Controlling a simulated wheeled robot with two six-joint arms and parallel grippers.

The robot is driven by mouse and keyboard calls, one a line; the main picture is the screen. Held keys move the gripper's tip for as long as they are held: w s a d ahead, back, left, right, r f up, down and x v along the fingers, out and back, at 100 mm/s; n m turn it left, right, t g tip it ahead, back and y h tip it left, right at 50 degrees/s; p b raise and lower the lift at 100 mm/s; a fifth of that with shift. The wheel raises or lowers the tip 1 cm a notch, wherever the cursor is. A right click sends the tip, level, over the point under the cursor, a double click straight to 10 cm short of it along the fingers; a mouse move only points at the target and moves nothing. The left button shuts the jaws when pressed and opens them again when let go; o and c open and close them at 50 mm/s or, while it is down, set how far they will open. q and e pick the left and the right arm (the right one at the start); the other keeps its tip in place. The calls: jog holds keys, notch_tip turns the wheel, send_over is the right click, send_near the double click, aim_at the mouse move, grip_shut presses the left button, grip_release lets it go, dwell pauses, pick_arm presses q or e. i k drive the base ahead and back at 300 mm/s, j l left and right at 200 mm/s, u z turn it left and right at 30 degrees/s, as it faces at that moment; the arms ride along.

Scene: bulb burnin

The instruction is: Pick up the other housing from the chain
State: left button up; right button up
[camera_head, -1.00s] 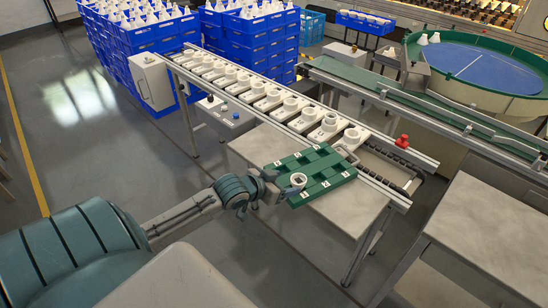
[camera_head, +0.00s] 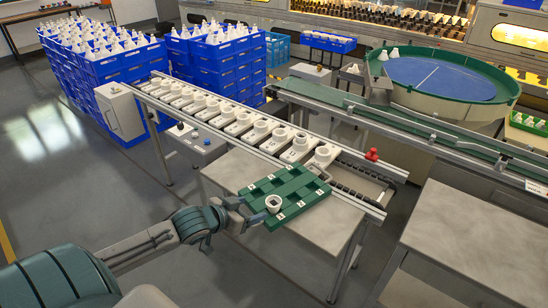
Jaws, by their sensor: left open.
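A row of white housings stands on pale carriers along the chain (camera_head: 246,147), running from the back left to the near right. The nearest housing (camera_head: 323,151) is close to the red button. A green tray (camera_head: 300,186) with compartments lies on the table beside the near part of the chain. One white housing (camera_head: 273,203) stands upright in the tray's near-left part. My left gripper (camera_head: 243,207) is open at the tray's left edge, just left of that housing and apart from it. Its fingers are small and dark here. My right gripper is not in view.
A red button (camera_head: 371,154) sits on the chain's right rail. A grey box (camera_head: 120,110) stands at the chain's far end. Stacked blue crates (camera_head: 130,85) fill the back left. A grey table (camera_head: 470,240) stands at the right. A round blue-topped table (camera_head: 440,78) is behind.

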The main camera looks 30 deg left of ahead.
aim_at(301, 141)
jog(key=i+j, duration=0.2)
jog(key=i, duration=0.2)
jog(key=i+j+u, duration=0.1)
jog(key=i+j, duration=0.15)
jog(key=i, duration=0.2)
jog(key=i+j, duration=0.2)
jog(key=i, duration=0.2)
